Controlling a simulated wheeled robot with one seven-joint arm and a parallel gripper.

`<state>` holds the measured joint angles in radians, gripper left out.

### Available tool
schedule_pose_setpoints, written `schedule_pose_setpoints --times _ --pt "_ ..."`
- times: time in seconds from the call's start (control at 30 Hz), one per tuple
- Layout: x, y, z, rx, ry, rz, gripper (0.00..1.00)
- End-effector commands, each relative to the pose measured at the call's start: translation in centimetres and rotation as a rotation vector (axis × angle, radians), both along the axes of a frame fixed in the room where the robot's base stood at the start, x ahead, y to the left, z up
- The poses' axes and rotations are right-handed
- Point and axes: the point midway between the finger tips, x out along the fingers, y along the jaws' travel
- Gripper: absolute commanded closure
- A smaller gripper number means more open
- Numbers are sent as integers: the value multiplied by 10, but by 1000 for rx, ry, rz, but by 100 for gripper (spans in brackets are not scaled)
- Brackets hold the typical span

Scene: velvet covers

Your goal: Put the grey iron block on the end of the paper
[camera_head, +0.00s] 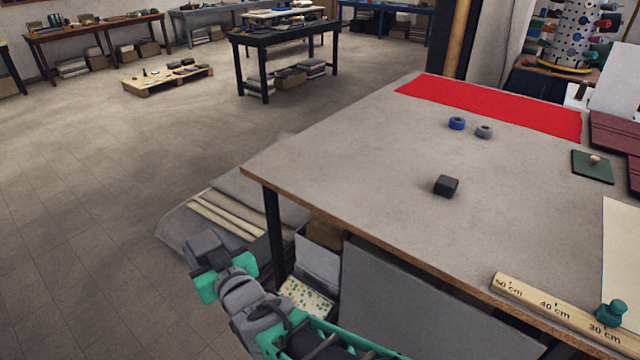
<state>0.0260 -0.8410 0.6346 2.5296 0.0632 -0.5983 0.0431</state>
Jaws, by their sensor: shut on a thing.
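My gripper (226,277), with teal fingers, is at the lower left, out over the floor beyond the table's left edge. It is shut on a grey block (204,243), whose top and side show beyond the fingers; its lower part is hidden. A cream sheet of paper (622,240) lies on the table at the right and runs out of the picture, so only part of it shows. A separate dark charcoal block (446,186) sits alone near the middle of the table.
The table (370,170) is mostly clear left of centre. A wooden ruler (550,305) lies along its front edge, with a teal knob-shaped thing (611,313) on it. A red cloth (490,103), blue and grey rings (457,123), and a green knobbed plate (592,166) lie farther back.

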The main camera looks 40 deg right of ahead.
Motion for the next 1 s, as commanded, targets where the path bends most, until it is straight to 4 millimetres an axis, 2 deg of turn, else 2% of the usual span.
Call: schedule_pose_setpoints --times 0.13,0.27,0.47,0.57,0.7,0.9,1.0 --pt "-1 -53 6 -2 -3 -130 100" --pt "-10 -109 8 -4 1 -271 100" --pt "-46 -209 15 -4 5 -533 100" --pt "-74 -257 18 -2 6 -667 100" --pt "-123 -318 24 -3 4 -855 100" --pt "-201 -383 31 -3 -1 -1101 100" --pt "-236 -404 34 -4 -5 -1197 100"
